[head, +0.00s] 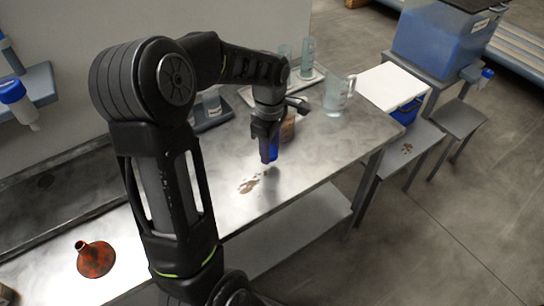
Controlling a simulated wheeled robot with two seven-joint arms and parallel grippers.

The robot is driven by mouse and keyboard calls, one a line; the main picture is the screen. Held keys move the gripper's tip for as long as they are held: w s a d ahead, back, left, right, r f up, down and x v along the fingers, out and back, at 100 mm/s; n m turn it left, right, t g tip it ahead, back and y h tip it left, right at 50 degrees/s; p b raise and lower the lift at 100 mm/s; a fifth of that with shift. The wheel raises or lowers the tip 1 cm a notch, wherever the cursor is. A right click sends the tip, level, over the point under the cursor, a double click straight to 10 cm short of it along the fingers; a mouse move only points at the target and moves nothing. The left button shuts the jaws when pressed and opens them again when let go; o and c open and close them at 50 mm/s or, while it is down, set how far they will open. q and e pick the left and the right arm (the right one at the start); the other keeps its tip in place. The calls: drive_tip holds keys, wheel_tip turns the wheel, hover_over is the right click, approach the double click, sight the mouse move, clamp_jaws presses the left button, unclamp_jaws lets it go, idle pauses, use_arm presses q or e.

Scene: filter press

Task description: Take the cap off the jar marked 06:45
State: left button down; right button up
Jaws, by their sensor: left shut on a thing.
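My left gripper (268,132) reaches over the metal bench and points down. It is shut on a blue piece (269,151) that looks like a cap. The piece seems to be just above the bench top, in front of a small jar with brownish contents (289,127). The gripper partly hides this jar, and I cannot tell whether the blue piece touches it. No 06:45 marking can be read at this size. My right gripper is not in view.
A clear beaker (334,98) and a white board (385,86) are on the right. Glass cylinders (307,58) stand on a tray behind. A red funnel (95,258) is on the bench (290,170) at left. Brown spills mark the bench; its front middle is mostly clear.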

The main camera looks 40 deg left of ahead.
sight(270, 166)
use_arm(q)
drive_tip(key=shift+f, duration=0.2)
drive_tip(key=shift+f, duration=1.85)
drive_tip(key=shift+f, duration=0.15)
drive_tip(key=c, duration=0.8)
unclamp_jaws()
